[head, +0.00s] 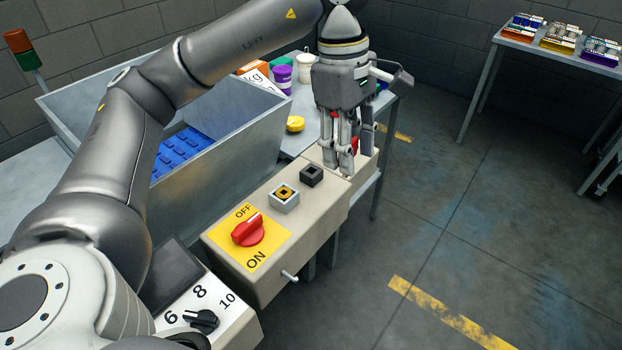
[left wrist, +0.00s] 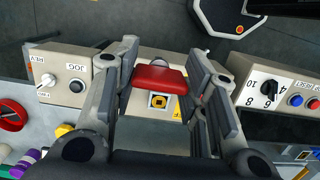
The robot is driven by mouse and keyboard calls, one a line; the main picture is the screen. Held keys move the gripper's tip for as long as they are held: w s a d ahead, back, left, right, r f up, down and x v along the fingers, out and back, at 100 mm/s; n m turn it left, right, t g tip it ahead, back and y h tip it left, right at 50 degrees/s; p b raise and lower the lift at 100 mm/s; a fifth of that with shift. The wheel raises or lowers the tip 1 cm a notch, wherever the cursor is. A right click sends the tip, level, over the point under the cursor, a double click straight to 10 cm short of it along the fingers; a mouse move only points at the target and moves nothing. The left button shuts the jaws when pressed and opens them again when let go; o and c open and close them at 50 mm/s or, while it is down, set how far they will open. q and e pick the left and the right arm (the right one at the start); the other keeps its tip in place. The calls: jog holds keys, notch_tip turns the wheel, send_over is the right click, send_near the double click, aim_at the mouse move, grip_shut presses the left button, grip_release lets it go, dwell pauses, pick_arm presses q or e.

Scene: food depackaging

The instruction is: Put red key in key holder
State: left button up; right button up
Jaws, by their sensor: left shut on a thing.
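My left gripper (head: 345,168) is shut on the red key (left wrist: 158,78), which sits between its fingers in the left wrist view. In the head view only a bit of red (head: 355,145) shows between the fingers. The gripper points down over the far end of the beige control box. A grey square socket with a yellow and black centre (head: 284,197), which looks like the key holder, is on the box top, nearer than the gripper. It also shows just below the key in the left wrist view (left wrist: 158,101). The key appears apart from it. My right gripper is not in view.
A black square fitting (head: 312,174) sits between the socket and the gripper. A red rotary switch (head: 248,231) is on the box's near end. A grey bin (head: 255,132) with blue contents stands left of the box. Open floor lies to the right.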

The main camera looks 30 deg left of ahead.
pick_arm(q)
jog(key=w+a+f+p, duration=0.1)
jog(key=w+a+f, duration=0.1)
jog(key=a, duration=0.1)
jog(key=w+a+f+p, duration=0.1)
jog(key=w+a+f, duration=0.1)
jog(key=a+f, duration=0.1)
jog(key=w+a+f, duration=0.2)
jog(key=a+f, duration=0.1)
jog(key=a, duration=0.1)
jog(key=shift+w+a+f+p, duration=0.1)
jog(key=shift+w+a+p, duration=0.1)
jog(key=shift+a+p, duration=0.15)
jog(key=f, duration=0.1)
jog(key=f+p, duration=0.1)
jog(key=a+f, duration=0.1)
jog(key=f, duration=0.1)
jog(key=shift+w, duration=0.35)
jog(key=shift+f, duration=0.35)
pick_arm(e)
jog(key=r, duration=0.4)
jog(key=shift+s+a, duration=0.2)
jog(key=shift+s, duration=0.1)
